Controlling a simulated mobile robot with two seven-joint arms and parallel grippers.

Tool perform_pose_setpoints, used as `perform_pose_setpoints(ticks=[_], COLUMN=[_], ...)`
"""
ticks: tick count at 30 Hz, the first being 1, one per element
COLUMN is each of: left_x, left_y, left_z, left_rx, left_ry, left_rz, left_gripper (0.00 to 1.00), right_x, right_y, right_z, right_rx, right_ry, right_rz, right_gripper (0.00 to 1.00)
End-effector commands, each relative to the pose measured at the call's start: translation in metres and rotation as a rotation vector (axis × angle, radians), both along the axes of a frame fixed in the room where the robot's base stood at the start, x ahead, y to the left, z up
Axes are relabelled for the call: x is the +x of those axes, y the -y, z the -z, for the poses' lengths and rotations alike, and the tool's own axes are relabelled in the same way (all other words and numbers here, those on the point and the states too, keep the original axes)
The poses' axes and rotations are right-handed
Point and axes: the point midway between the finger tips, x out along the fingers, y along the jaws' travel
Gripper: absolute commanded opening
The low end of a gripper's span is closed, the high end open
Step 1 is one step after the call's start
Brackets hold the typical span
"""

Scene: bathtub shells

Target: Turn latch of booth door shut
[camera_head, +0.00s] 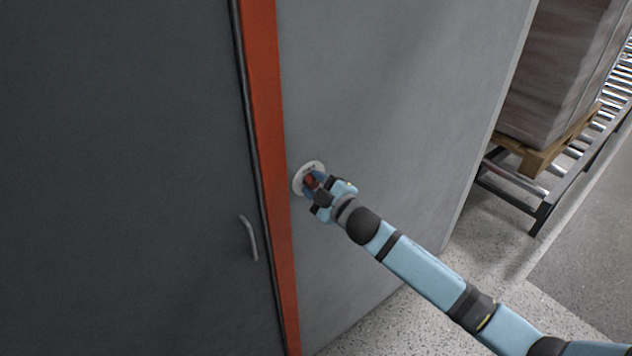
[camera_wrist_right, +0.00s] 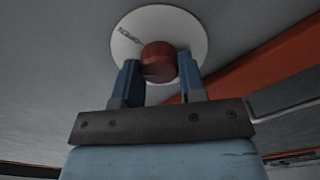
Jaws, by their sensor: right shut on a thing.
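The latch is a red knob (camera_wrist_right: 158,60) on a round white plate (camera_wrist_right: 192,22) with dark lettering, fixed to a grey wall panel. In the head view the plate (camera_head: 299,170) sits just right of the orange frame post. My right gripper (camera_head: 312,183) reaches it from the lower right. In the wrist view its two blue fingers (camera_wrist_right: 158,72) stand on either side of the red knob and are shut on it. The dark grey booth door (camera_head: 120,170) fills the left of the head view and bears a grey handle (camera_head: 248,238). My left gripper does not show.
The orange post (camera_head: 268,130) runs between door and wall panel (camera_head: 400,110). At the right, a wrapped load (camera_head: 560,70) stands on a wooden pallet (camera_head: 540,160) on a roller conveyor (camera_head: 545,210).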

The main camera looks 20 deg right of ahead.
Motion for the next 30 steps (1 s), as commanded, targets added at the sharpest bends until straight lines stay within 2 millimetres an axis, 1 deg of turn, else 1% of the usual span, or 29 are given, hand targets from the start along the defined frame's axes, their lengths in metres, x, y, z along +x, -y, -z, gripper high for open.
perform_pose_setpoints(ticks=[9, 15, 21, 30], left_x=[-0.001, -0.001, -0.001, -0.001], left_y=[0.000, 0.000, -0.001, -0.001], left_z=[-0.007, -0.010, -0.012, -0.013], left_rx=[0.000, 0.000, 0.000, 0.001], left_ry=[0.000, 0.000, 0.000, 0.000], left_rz=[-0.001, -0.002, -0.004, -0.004], left_gripper=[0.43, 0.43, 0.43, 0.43], right_x=[0.000, 0.000, 0.000, 0.000], right_y=[-0.001, -0.001, -0.001, -0.001], right_z=[0.000, 0.001, 0.001, 0.002], right_rx=[-0.278, -0.431, -0.543, -0.629], right_ry=[0.101, 0.156, 0.197, 0.228], right_rz=[-0.001, 0.000, 0.000, 0.000], right_gripper=[0.14, 0.14, 0.14, 0.14])
